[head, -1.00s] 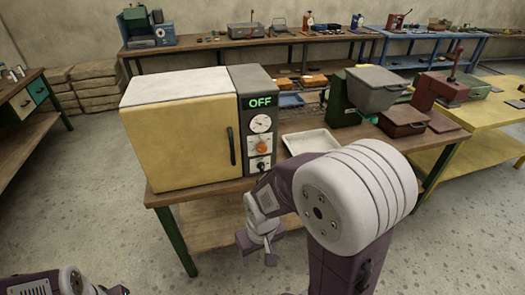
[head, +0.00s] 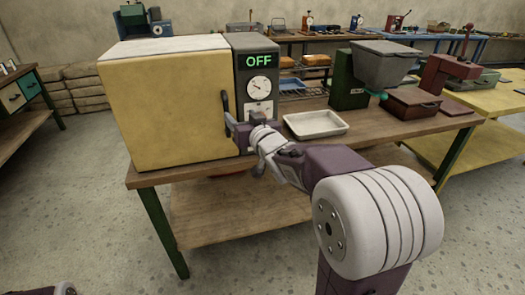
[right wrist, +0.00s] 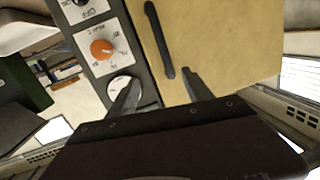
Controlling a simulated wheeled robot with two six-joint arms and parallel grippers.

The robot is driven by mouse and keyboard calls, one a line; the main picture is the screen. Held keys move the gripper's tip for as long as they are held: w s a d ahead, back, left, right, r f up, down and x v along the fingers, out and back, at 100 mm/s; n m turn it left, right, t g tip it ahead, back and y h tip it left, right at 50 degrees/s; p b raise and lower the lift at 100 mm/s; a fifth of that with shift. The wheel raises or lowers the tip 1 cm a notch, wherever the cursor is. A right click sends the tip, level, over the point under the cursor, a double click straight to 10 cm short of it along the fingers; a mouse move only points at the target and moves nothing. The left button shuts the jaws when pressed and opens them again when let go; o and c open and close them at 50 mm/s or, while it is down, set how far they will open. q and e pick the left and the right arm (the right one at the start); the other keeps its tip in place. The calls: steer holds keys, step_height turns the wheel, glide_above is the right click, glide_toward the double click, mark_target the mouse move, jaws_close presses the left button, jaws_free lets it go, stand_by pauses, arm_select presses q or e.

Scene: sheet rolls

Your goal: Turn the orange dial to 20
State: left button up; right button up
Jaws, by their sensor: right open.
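The orange dial (right wrist: 101,48) shows in the right wrist view on a white plate on the grey control panel; the small marks around it are too blurred to read. In the head view my arm and gripper hide it. My right gripper (right wrist: 163,88) is open and empty, its two fingers apart near the panel and the door edge. The dial lies outside the fingers, to their left in the wrist view. In the head view this gripper (head: 239,123) is in front of the lower panel. The display (head: 258,61) reads OFF in green. My left gripper is not in view.
The yellow door (head: 165,110) with its black handle (right wrist: 159,38) is beside the panel. A round white gauge (head: 260,87) sits above the dial. A white tray (head: 316,124) and a grey hopper (head: 384,65) stand to the right on the bench.

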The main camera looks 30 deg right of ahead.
steer(key=s+d+f+m+h+b, duration=0.1)
steer(key=s+d+f+h+b, duration=0.15)
steer(key=d+f+b, duration=0.55)
arm_select(q)
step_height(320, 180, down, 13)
steer(key=shift+b, duration=0.3)
arm_select(e)
steer(key=x, duration=0.9)
steer(key=shift+w+d+r+h, duration=0.2)
steer(key=shift+w+r+h, duration=0.05)
steer(key=shift+h, duration=0.1)
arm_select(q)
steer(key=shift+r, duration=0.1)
arm_select(e)
jaws_close()
